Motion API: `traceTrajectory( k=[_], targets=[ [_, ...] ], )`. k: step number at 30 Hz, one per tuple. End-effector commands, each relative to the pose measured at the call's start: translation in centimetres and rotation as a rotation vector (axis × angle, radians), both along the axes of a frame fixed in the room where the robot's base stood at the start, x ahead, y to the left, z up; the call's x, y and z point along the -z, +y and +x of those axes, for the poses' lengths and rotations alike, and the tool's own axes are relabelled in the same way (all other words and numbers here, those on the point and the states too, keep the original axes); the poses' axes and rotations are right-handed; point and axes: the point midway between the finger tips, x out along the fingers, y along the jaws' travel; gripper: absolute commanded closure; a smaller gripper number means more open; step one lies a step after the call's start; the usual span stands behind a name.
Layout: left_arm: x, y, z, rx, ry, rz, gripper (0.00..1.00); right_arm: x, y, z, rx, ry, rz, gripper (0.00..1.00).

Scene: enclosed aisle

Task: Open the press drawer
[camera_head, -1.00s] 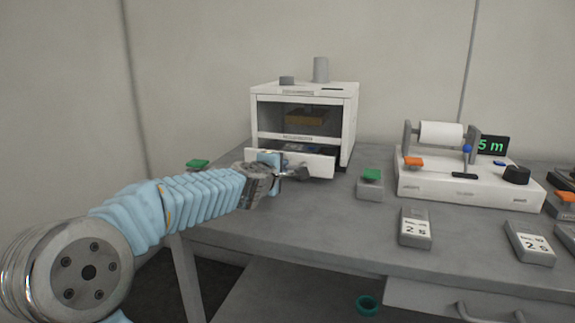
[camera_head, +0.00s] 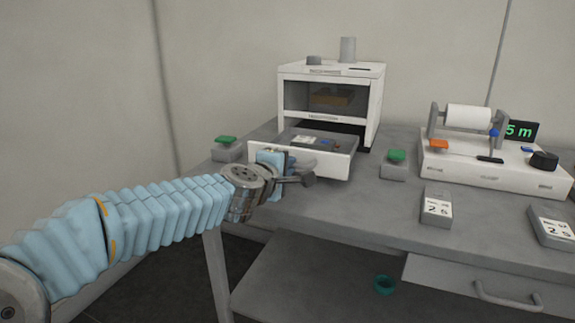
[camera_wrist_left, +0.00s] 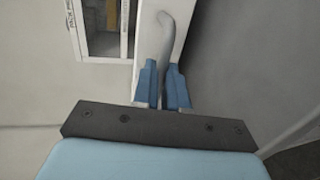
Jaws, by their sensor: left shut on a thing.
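The press (camera_head: 370,98) is a white box with a dark open front, standing at the back of the grey table. Its drawer (camera_head: 337,166) is pulled well out at the bottom, and dark and coloured items (camera_head: 317,141) show inside. My left gripper (camera_head: 298,180) is at the drawer's front, shut on the grey drawer handle. In the left wrist view the blue fingers of the left gripper (camera_wrist_left: 162,85) close around the curved handle (camera_wrist_left: 167,40). My right gripper is not in view.
Green-topped buttons stand left (camera_head: 226,148) and right (camera_head: 395,164) of the press. A roll device (camera_head: 495,170) with a display (camera_head: 520,131) stands at the right. Small labelled blocks (camera_head: 437,207) lie in front of it. A lower drawer handle (camera_head: 508,301) sits under the tabletop.

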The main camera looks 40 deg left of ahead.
Motion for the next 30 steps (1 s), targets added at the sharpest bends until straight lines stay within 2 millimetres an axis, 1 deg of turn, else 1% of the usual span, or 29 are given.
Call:
traceTrajectory(
  k=[5, 6, 10, 11, 19, 22, 26, 30],
  targets=[
    [0.1, 0.0, 0.0, 0.0, 0.001, 0.0, 1.0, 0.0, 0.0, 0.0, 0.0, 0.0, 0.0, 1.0],
    [0.1, 0.0, 0.0, 0.0, 0.001, 0.0, 0.85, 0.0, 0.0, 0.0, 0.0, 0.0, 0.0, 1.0],
    [0.1, 0.0, 0.0, 0.0, 0.001, 0.0, 0.65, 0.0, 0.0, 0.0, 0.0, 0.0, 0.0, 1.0],
    [0.1, 0.0, 0.0, 0.0, 0.001, 0.0, 0.63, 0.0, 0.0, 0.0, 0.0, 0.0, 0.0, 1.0],
    [0.0, 0.0, -0.1, 0.0, 0.0, 0.0, 0.63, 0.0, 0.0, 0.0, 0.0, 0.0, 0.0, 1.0],
    [-0.3, -0.1, -0.7, -0.001, 0.0, -0.001, 0.63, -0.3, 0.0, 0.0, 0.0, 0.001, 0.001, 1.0],
    [-1.0, -0.6, -3.0, -0.002, -0.002, 0.0, 0.63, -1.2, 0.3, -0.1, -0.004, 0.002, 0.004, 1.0],
    [-2.0, -1.3, -6.4, -0.005, -0.003, 0.001, 0.63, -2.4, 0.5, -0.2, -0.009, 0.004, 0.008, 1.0]
  ],
)
